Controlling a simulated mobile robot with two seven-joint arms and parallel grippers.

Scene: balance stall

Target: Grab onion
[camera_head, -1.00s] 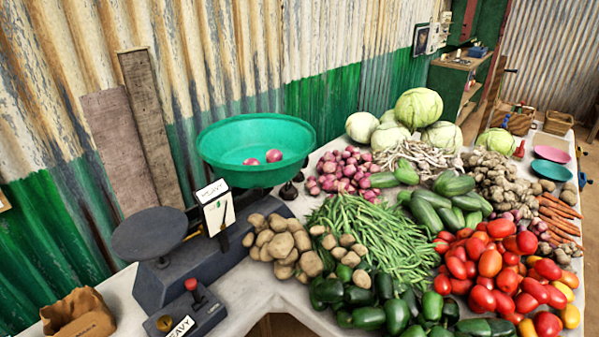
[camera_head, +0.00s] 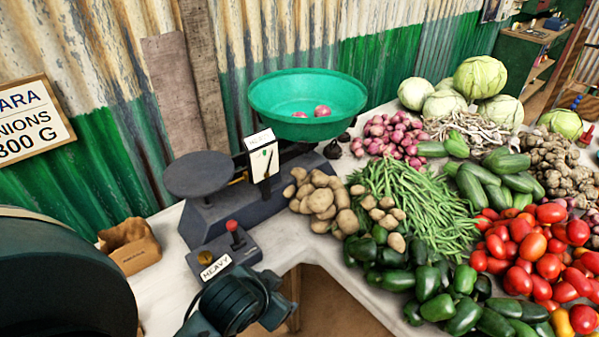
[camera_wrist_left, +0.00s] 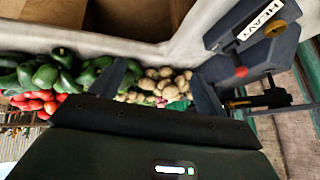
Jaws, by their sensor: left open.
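A pile of red-purple onions (camera_head: 390,136) lies on the table behind the green beans in the head view. Two more onions (camera_head: 322,110) sit in the green bowl (camera_head: 306,92) of the scale (camera_head: 232,208). My left arm comes in at the lower left. My left gripper (camera_wrist_left: 159,74) is open and empty in the left wrist view, above the table's front side and well short of the onions. Its fingertips are not clearly seen in the head view. My right gripper is not in view.
Potatoes (camera_head: 322,198), green beans (camera_head: 415,205), green peppers (camera_head: 430,285) and tomatoes (camera_head: 520,255) crowd the table. A control box marked HEAVY (camera_head: 222,256) and a paper bag (camera_head: 129,246) stand at the left front. A sign (camera_head: 30,122) mentions onions and 800 G.

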